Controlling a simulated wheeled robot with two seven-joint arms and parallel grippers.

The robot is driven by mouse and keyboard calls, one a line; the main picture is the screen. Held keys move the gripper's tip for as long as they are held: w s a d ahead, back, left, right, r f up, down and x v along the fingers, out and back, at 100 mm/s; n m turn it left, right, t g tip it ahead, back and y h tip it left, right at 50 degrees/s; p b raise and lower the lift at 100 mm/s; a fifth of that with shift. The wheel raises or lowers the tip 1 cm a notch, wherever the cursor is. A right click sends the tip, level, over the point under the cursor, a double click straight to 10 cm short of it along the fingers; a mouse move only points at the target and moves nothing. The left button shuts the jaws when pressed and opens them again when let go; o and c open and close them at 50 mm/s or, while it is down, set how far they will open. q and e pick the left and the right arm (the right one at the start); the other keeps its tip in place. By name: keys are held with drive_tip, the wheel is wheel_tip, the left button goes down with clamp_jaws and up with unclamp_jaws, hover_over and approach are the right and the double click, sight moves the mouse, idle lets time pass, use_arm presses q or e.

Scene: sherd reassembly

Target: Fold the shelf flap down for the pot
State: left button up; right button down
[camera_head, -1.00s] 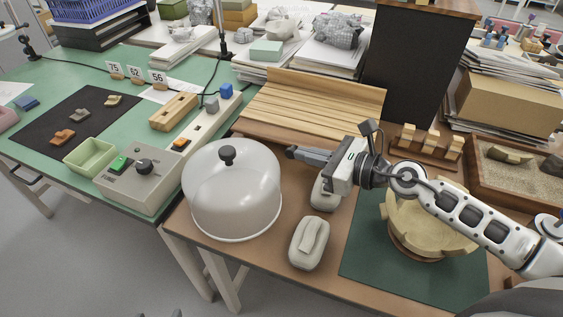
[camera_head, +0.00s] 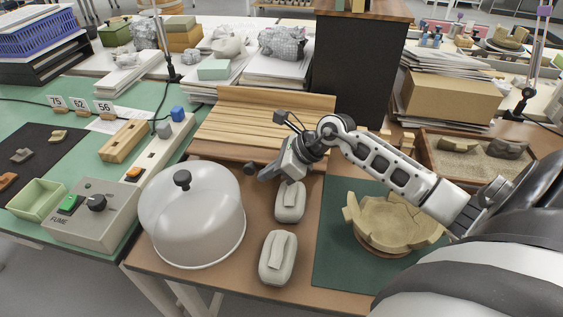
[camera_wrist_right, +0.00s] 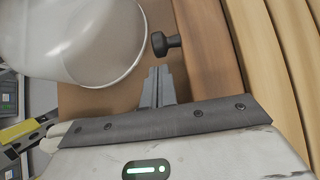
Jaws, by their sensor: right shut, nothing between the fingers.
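A brown wooden board (camera_head: 225,151) runs along the front of a slatted wooden shelf (camera_head: 262,122); I take it for the flap. A black knob (camera_head: 250,168) sticks out from its front edge; it also shows in the right wrist view (camera_wrist_right: 166,43). My right gripper (camera_head: 264,175) is shut and empty, its fingertips close to the knob. In the wrist view the closed fingers (camera_wrist_right: 157,76) point at the knob with a small gap. The pot (camera_head: 392,222), pale and broken-rimmed, stands on a green mat (camera_head: 335,262). My left gripper is out of view.
A clear dome cover (camera_head: 192,220) with a black knob stands left of my right gripper. Two pale pads (camera_head: 290,203) (camera_head: 278,258) lie between dome and mat. A dark upright panel (camera_head: 360,70) stands behind. A sand tray (camera_head: 478,165) is at right.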

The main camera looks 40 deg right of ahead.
drive_tip(key=shift+x, duration=1)
drive_tip(key=shift+r, duration=0.7)
